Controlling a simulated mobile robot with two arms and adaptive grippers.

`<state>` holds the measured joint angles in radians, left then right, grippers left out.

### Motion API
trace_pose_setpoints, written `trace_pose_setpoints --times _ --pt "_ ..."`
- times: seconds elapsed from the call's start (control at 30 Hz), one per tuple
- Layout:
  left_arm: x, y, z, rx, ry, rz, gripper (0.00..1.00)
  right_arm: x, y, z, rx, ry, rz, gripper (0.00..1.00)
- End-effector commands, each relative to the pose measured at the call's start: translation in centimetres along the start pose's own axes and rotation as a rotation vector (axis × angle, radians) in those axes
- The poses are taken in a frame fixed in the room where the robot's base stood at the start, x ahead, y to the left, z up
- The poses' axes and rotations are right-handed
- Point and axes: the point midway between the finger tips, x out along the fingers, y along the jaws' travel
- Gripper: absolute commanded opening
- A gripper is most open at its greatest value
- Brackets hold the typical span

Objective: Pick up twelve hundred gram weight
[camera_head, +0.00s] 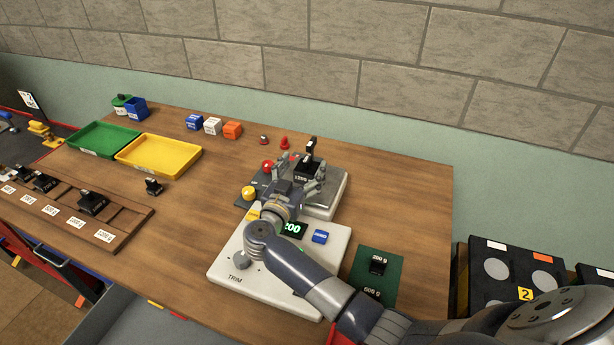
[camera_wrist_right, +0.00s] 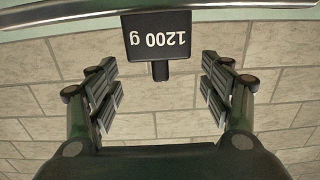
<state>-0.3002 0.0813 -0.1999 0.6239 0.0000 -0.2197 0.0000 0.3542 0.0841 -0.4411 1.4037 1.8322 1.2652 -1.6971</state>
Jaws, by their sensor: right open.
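The twelve hundred gram weight (camera_head: 309,170) is a black block with a knob on top. It stands on the grey metal pan (camera_head: 334,193) of the scale (camera_head: 225,264) in the head view. In the right wrist view the weight (camera_wrist_right: 157,38) appears upside down, its "1200 g" label facing the camera. My right gripper (camera_head: 300,188) is at the weight in the head view. In the right wrist view its fingers (camera_wrist_right: 160,90) are spread apart, with the weight's knob between and beyond them, and no contact shows. My left gripper is not in view.
A wooden rack (camera_head: 125,219) with several black weights lies at the left. Yellow (camera_head: 160,154) and green (camera_head: 103,139) trays stand behind it. Small coloured blocks (camera_head: 212,126) line the back. A green mat (camera_head: 390,268) with a small black weight lies right of the scale.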

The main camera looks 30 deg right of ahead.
Motion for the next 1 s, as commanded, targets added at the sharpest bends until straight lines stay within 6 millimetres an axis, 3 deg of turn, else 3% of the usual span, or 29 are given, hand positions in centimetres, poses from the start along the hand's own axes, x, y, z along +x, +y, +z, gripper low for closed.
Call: trace_pose_setpoints --times 0.03,0.2,0.6,0.9,0.93,1.0 --pt "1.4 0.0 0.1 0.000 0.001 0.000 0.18 0.8 0.0 0.6 0.001 0.005 0.001 0.73" --pt "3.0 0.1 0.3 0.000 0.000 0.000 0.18 2.7 -0.1 0.4 0.000 0.004 0.001 0.73" --pt "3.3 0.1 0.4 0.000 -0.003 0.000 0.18 3.6 -0.1 0.0 -0.001 0.000 0.000 0.73" --pt "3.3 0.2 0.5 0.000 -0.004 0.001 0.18 3.6 -0.1 0.1 -0.001 0.000 0.000 0.05" --pt "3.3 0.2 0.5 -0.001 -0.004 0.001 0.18 3.6 -0.1 0.1 -0.001 0.000 0.000 0.00" --pt "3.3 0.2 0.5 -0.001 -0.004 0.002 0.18 3.6 -0.1 0.1 -0.001 0.000 0.000 0.00"
